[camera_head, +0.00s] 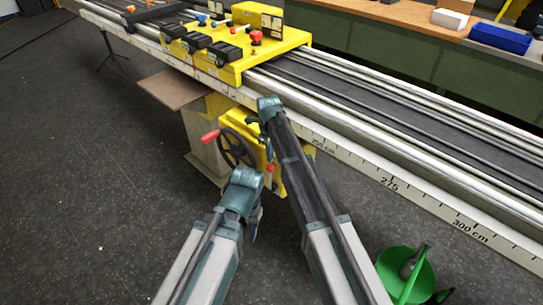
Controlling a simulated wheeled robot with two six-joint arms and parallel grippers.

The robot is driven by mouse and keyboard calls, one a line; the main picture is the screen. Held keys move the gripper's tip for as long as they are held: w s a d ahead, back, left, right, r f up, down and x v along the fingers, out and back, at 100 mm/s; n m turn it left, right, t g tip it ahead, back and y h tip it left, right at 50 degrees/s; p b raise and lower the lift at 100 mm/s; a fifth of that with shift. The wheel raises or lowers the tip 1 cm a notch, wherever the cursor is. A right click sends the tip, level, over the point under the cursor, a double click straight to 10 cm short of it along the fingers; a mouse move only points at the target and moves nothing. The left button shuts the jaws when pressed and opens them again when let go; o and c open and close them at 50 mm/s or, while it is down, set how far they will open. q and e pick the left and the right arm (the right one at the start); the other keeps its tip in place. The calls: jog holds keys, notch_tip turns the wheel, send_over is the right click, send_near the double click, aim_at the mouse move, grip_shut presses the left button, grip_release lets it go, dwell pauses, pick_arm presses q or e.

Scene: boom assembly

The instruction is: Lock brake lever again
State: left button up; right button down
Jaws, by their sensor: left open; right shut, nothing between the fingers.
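A yellow stand (270,150) under the rail carries a dark handwheel (236,147). A red-handled lever (210,137) sticks out to the left of the wheel. Another small red tip (270,168) shows to the right of the wheel; I cannot tell which of these is the brake lever, or whether it is locked. My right gripper (265,143) is small and dark beside the wheel, shut and empty. My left gripper (256,232) is lower, mostly hidden by its own arm, and open. I cannot tell whether either gripper touches a lever.
The long rail with a centimetre scale (390,183) runs across the view above the stand. A yellow carriage (285,42) with black blocks sits on it. A brown plate (172,90) juts out below the rail. A green watering can (405,275) stands at lower right.

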notch_tip(320, 180, up, 10)
jog(key=s+d+p, duration=0.1)
jog(key=p, duration=0.7)
jog(key=shift+s+d+p, duration=0.15)
jog(key=shift+s+p, duration=0.05)
jog(key=shift+p, duration=0.2)
jog(key=s+d+n, duration=0.7)
jog(key=s+n, duration=0.5)
jog(key=s+d+n, duration=0.6)
jog(key=s+n, duration=0.6)
jog(key=n, duration=0.1)
jog(key=s+a+r+n+g+h+p, duration=0.1)
jog(key=s+a+r+n+p, duration=0.3)
jog(key=a, duration=0.6)
jog(key=shift+s+a+r+p, duration=0.25)
jog(key=shift+s+r+p, duration=0.45)
jog(key=shift+s, duration=0.45)
